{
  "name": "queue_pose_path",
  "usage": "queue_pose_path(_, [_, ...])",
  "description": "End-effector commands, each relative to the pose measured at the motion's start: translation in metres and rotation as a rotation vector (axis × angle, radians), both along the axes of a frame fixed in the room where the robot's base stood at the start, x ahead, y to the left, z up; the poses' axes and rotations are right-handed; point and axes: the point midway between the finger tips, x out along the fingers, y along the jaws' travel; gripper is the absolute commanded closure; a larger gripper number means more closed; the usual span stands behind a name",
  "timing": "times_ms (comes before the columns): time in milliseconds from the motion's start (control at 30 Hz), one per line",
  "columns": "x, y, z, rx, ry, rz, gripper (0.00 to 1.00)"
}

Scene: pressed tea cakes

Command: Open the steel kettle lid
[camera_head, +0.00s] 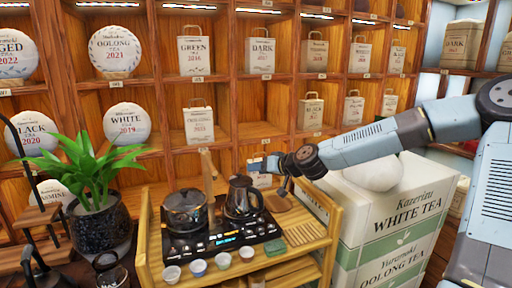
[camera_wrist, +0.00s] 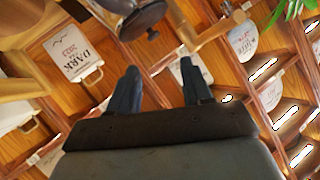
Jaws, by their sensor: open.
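The dark steel kettle (camera_head: 243,197) stands upright on the right half of the black cooktop (camera_head: 222,240), its lid seemingly closed. In the wrist view, a dark rounded body with a small knob (camera_wrist: 140,18) at the top edge looks like this kettle, seen tilted and cut off. My gripper (camera_head: 279,176) is just right of the kettle's top in the head view, and apart from it as far as I can tell. In the wrist view my gripper (camera_wrist: 160,74) shows two spread fingers with nothing between them.
A wide pot (camera_head: 185,210) stands left of the kettle, with an upright wooden piece (camera_head: 208,172) between them. Several small cups (camera_head: 198,267) line the cart's front. A potted plant (camera_head: 98,215) is at left, and tall tea boxes (camera_head: 395,210) are at right.

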Motion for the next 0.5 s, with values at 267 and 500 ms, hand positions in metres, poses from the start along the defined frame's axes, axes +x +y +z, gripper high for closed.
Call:
queue_pose_path(267, [-0.011, -0.011, 0.006, -0.001, -0.001, -0.001, 0.51])
queue_pose_path(500, [-0.028, -0.026, 0.014, -0.001, 0.000, -0.001, 0.51])
